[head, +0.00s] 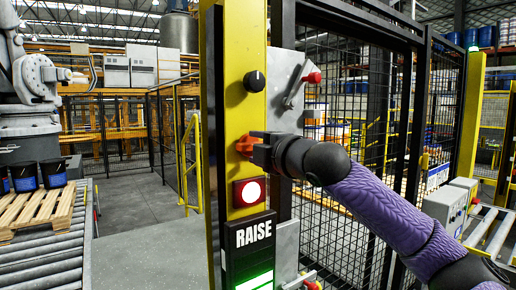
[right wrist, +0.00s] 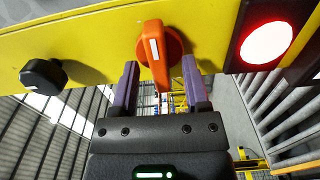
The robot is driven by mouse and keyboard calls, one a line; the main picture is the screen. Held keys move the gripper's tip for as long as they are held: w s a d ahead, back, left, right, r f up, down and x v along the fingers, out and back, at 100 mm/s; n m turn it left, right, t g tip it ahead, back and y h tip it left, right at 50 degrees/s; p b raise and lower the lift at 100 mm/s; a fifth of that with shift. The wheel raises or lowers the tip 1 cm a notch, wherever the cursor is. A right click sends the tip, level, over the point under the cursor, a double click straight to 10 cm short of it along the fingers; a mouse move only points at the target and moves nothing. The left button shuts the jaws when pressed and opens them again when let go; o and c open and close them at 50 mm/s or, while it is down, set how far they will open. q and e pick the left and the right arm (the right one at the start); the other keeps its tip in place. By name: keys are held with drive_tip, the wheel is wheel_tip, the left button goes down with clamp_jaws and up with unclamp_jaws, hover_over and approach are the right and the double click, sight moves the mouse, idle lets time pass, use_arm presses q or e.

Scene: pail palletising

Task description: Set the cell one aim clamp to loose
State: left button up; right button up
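An orange rotary knob (head: 244,145) sits on the yellow post, between a black knob (head: 254,81) above and a lit red lamp (head: 249,191) below. In the right wrist view the orange knob (right wrist: 155,48) has a raised grip bar with a white line. My right gripper (head: 258,150) is at the orange knob. In the right wrist view its purple fingers (right wrist: 161,70) are open, one on each side of the bar, with gaps showing. I cannot read any label naming the aim clamp. My left gripper is not in view.
A RAISE sign (head: 254,234) with a green display is below the lamp. A grey plate with a red-tipped lever (head: 312,77) is right of the post. Mesh fencing (head: 335,220) stands behind my right arm. A pallet (head: 38,212) with black pails is on rollers at left.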

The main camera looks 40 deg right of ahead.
drive_tip(key=s+a+b, duration=0.1)
drive_tip(key=s+b, duration=0.4)
drive_tip(key=s, duration=0.4)
drive_tip(key=shift+s, duration=0.4)
